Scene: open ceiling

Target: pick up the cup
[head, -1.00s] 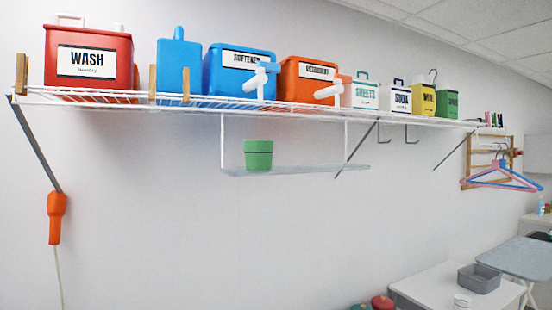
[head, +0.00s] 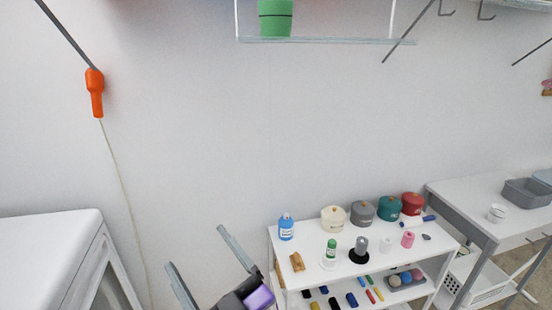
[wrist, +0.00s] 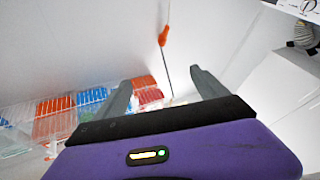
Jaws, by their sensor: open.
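A green cup-like container (head: 275,18) with a dark band stands on the hanging shelf at the top of the head view; its top is cut off. A small white cup (head: 497,213) stands on the white table at the right. I cannot tell which one the task means. My gripper (head: 195,247) is at the lower left in the head view, its two grey fingers apart and empty. It is well below the green container. In the wrist view my gripper (wrist: 160,77) is also open, with no cup clearly visible between the fingers.
A white cart (head: 345,240) holds round canisters, bottles and small items. A grey bin (head: 527,192) sits on the right table. A white appliance (head: 50,260) stands at the left. An orange handle (head: 95,93) hangs on a cord. The wall between is bare.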

